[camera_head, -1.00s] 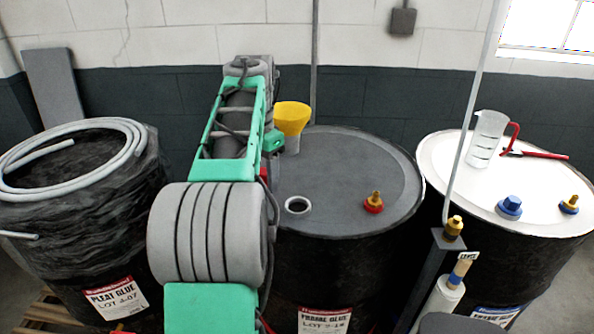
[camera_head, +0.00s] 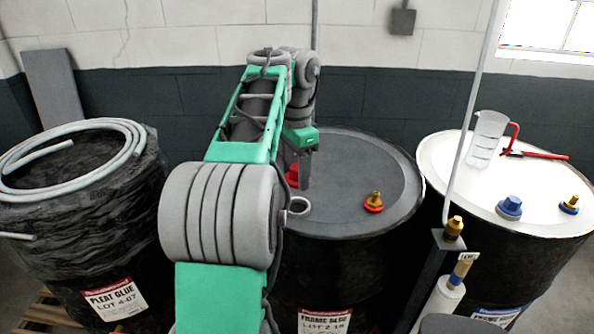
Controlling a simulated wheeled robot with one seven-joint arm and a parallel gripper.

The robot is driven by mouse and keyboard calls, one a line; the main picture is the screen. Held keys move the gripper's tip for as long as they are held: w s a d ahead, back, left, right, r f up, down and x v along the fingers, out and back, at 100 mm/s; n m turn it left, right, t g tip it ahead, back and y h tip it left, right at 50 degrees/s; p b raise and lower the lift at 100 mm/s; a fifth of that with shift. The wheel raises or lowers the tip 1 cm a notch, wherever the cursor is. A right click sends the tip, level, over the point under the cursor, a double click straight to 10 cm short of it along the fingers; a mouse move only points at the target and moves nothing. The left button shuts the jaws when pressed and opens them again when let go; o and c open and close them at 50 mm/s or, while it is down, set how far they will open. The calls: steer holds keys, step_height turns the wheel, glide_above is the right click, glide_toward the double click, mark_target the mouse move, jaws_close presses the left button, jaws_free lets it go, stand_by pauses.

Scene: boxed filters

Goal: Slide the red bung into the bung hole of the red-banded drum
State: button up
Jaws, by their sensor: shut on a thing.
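The red bung (camera_head: 292,175) shows as a small red patch beside the lower end of my gripper (camera_head: 304,172). My gripper is shut on it, low over the lid of the middle drum (camera_head: 350,175), and partly hides it. I cannot tell whether the bung touches the lid. The open bung hole (camera_head: 299,206) has a pale rim and lies nearer the camera than the bung, just below it in the picture. My arm covers the hole's left edge. The drum's label has a red top strip, and its lid bears a brass fitting with a red base (camera_head: 374,202).
A wrapped drum (camera_head: 100,225) with a coiled grey hose (camera_head: 135,140) stands left. A white-topped drum (camera_head: 455,160) at right carries a jug (camera_head: 486,140), a red-handled tool (camera_head: 535,154) and a blue plug (camera_head: 510,207). A thin upright pole (camera_head: 468,110) stands between the drums.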

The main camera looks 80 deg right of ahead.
steer(key=shift+f+b, duration=2.8)
steer(key=shift+f, duration=0.1)
steer(key=shift+f+b, duration=1.1)
steer(key=shift+f, duration=0.05)
steer(key=o, duration=1.4)
step_height(320, 180, up, 8)
steer(key=p, duration=0.7)
steer(key=shift+f, duration=0.1)
